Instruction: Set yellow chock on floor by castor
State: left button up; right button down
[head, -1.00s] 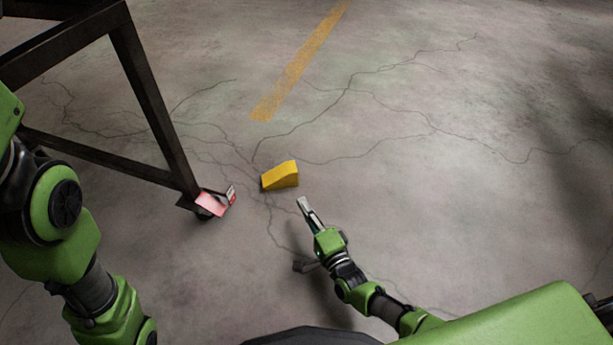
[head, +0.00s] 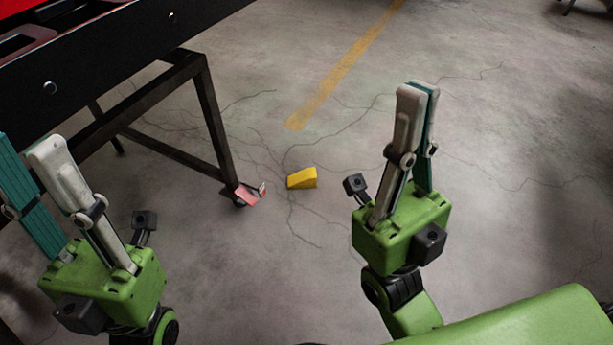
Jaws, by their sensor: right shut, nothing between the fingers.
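The yellow chock (head: 302,178), a small wedge, lies on the bare floor to the right of the castor, with a strip of floor between them. The castor (head: 239,202) is under the foot of the dark stand leg and is mostly hidden by a pink-red plate (head: 247,195). My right gripper (head: 417,88) is shut and empty, fingers pointing up, to the right of the chock in the picture and apart from it. My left gripper (head: 24,140) is at the left edge, fingers up and spread apart, with nothing seen between them.
The dark metal stand (head: 215,120) carries a black panel (head: 110,60) with red parts across the upper left. A worn yellow line (head: 345,65) and cracks mark the concrete floor. The floor around and to the right of the chock is clear.

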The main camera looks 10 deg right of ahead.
aim_at(305, 179)
jog(key=i+l+u, duration=0.15)
jog(key=u, duration=0.15)
jog(key=i+l+u, duration=0.1)
jog(key=l+u, duration=0.15)
jog(key=l, duration=0.15)
jog(key=i+l+u, duration=0.1)
jog(key=l+u, duration=0.2)
jog(key=i+l, duration=0.1)
jog(key=l, duration=0.4)
jog(key=i+l+u, duration=0.1)
jog(key=l, duration=0.95)
jog(key=i+u, duration=0.05)
